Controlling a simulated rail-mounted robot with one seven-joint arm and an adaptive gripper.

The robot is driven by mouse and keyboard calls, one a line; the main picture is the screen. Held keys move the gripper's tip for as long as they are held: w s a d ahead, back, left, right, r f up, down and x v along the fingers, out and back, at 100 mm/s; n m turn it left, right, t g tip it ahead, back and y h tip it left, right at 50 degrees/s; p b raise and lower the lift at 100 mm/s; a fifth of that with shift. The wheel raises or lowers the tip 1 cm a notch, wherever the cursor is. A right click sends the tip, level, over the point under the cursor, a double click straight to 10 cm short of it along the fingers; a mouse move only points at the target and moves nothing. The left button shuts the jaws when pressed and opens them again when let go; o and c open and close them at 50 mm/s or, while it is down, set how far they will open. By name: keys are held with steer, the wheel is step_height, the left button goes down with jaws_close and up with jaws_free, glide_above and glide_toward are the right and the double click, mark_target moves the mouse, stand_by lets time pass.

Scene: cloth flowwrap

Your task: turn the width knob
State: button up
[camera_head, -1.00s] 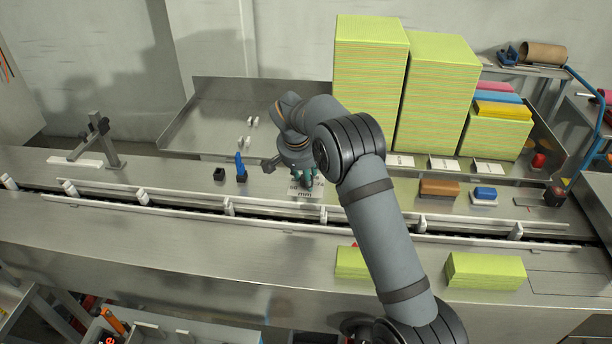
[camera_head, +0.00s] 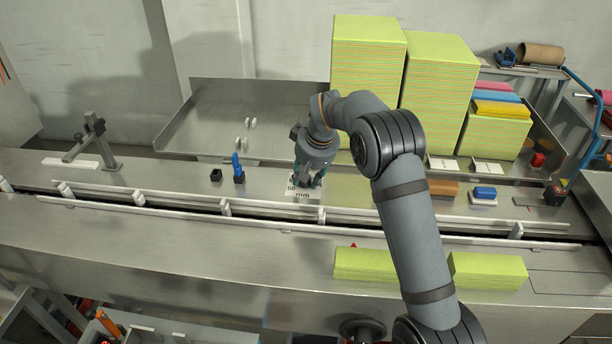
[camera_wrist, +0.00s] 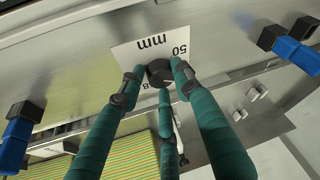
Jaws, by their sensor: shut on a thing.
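The width knob (camera_wrist: 160,72) is a dark round knob in the wrist view. It sits on a white scale plate (camera_wrist: 150,45) printed with "50" and "mm". My gripper (camera_wrist: 160,76) has teal fingers closed around the knob, with fingertips against its sides. In the head view my gripper (camera_head: 307,184) points down at the plate (camera_head: 303,195) on the far side of the guide rails. The fingers hide the knob there, and part of the scale is covered.
A blue upright handle (camera_head: 238,172) and a small black block (camera_head: 216,175) stand left of my gripper. Tall yellow-green stacks (camera_head: 368,90) rise behind my arm. White guide rails (camera_head: 130,202) run along the conveyor in front. The steel deck to the left is mostly clear.

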steer(key=n, duration=0.2)
steer(key=n+y+p, duration=0.1)
steer(key=shift+w+r+n+g+p, duration=0.1)
steer(key=shift+r+n+g+p, duration=0.1)
steer(key=shift+n+g+p, duration=0.15)
steer(key=n+g+y+p, duration=0.1)
steer(key=n+p, duration=0.1)
steer(key=shift+w+r+n, duration=0.1)
steer(key=shift+n, duration=0.25)
steer(key=n+g+p, duration=0.1)
steer(key=n+p, duration=0.2)
steer(key=p, duration=0.1)
steer(key=shift+p, duration=0.3)
steer(key=shift+w+f+n+g+y+p, duration=0.15)
steer(key=shift+n+g+p, duration=0.1)
steer(key=shift+n+p, duration=0.3)
steer(key=shift+s+f+n+g+y+p, duration=0.1)
steer(key=shift+n+g+y+p, duration=0.1)
steer(key=shift+n+p, duration=0.35)
steer(key=shift+f+p, duration=0.15)
steer(key=shift+p, duration=0.15)
steer(key=o, duration=0.8)
steer(key=shift+d, duration=0.15)
